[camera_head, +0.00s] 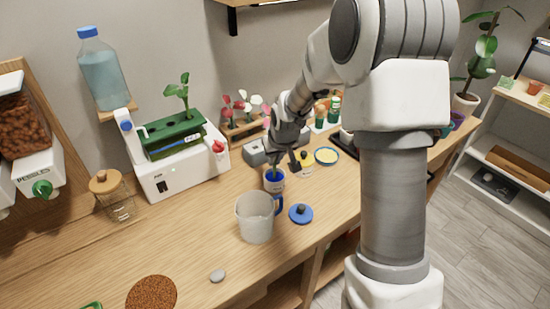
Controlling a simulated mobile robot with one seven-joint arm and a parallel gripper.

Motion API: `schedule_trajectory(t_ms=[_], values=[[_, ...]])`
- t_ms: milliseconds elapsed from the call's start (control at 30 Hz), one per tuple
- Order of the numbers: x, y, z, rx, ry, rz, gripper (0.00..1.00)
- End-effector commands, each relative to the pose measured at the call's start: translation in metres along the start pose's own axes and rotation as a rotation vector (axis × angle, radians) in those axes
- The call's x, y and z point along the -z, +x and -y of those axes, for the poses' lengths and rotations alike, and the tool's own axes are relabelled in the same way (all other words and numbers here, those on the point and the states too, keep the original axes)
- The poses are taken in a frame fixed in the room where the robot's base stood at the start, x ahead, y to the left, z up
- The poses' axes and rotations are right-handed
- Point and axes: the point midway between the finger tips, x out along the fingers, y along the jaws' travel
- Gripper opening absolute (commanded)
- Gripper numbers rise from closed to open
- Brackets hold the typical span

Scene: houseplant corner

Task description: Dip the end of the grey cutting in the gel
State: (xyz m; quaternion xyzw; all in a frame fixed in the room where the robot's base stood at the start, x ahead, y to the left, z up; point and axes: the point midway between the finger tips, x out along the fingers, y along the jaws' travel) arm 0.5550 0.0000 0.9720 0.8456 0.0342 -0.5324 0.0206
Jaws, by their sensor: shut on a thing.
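My gripper (283,155) hangs over the middle of the workbench, fingers pointing down, just above and behind a small open jar. It is shut on a small, thin thing that I take to be the grey cutting; the fingers mostly hide it.
A yellow-topped jar (306,163) and a blue-rimmed dish (326,156) are to the right. A white machine (180,172) stands left.

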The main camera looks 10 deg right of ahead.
Motion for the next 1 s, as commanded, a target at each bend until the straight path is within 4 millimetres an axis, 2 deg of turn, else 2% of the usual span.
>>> schedule_trajectory(t_ms=[1000], values=[[-0.0024, 0.0053, -0.0001, 0.0, 0.0, 0.0, 0.0]])
